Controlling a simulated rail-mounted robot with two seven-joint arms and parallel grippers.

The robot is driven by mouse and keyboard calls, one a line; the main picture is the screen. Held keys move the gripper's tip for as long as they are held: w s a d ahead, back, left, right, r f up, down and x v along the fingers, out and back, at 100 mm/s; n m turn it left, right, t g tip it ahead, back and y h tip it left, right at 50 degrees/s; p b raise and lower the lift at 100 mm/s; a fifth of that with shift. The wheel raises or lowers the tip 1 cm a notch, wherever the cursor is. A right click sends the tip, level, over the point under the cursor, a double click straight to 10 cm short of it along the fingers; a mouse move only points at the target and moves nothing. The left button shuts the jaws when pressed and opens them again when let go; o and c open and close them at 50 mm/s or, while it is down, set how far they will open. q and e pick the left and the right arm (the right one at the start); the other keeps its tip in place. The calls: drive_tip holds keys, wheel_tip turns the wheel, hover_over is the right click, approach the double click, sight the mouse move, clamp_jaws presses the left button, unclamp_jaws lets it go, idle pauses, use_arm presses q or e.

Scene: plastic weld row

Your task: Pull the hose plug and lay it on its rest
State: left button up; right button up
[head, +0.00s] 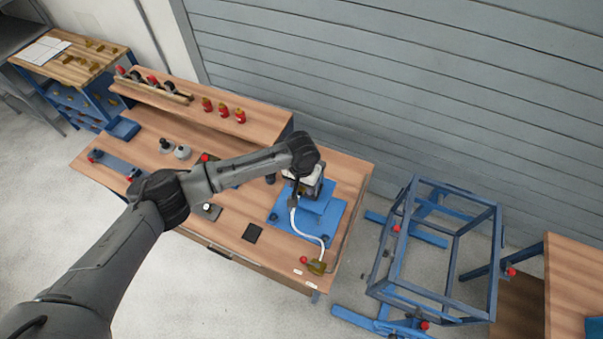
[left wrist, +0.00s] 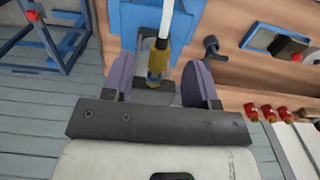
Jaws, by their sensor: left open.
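The hose plug (left wrist: 157,62) is a brass piece on the end of a white hose (left wrist: 167,18) in the left wrist view. It stands at a dark socket block and lies between the two purple finger pads of my left gripper (left wrist: 160,78). The pads are apart, with gaps on both sides of the plug. In the head view my left gripper (head: 297,188) is over the blue fixture (head: 318,205) and hides the plug. The hose (head: 305,232) curves from there to a brass fitting (head: 317,267). I cannot tell which item is the rest.
A dark square pad (head: 252,232) lies on the wooden bench (head: 235,232) left of the fixture. Red bottles (head: 223,111) stand on a raised shelf behind. A blue frame (head: 440,250) stands on the floor to the right. A red knob (head: 304,260) is near the brass fitting.

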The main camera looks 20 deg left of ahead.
use_arm(q)
drive_tip(key=shift+f, duration=1.35)
clamp_jaws()
